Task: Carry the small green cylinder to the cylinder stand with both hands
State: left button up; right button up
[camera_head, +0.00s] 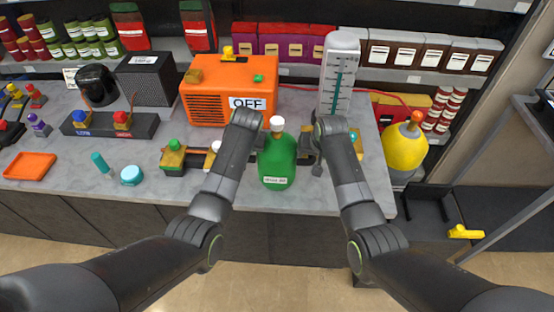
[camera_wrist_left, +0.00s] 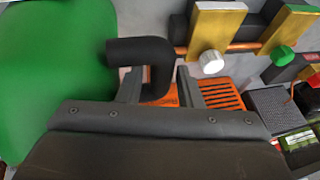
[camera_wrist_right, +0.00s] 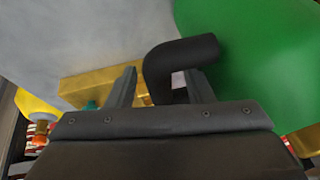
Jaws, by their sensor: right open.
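The small green cylinder (camera_head: 278,162) stands upright near the front edge of the grey bench, with a white cap and a label. My left gripper (camera_head: 256,157) is at its left side; in the left wrist view a black bent handle (camera_wrist_left: 150,52) lies between its fingers (camera_wrist_left: 158,92), and I cannot tell whether they grip it. My right gripper (camera_head: 315,155) is open at its right side; in the right wrist view its fingers (camera_wrist_right: 160,88) straddle another bent black handle (camera_wrist_right: 180,58). A black frame (camera_head: 428,204), possibly the cylinder stand, is low at the right, beyond the bench end.
A yellow cylinder (camera_head: 405,149) stands off the bench's right end. An orange OFF box (camera_head: 215,92) and a white gauge (camera_head: 338,75) are behind the green cylinder. A green-knobbed valve (camera_head: 173,158) is to the left. The floor at the front is clear.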

pick_arm(q)
jog(key=c, duration=0.6)
pick_arm(e)
jog(key=c, duration=0.6)
pick_arm(q)
grip_shut()
pick_arm(e)
grip_shut()
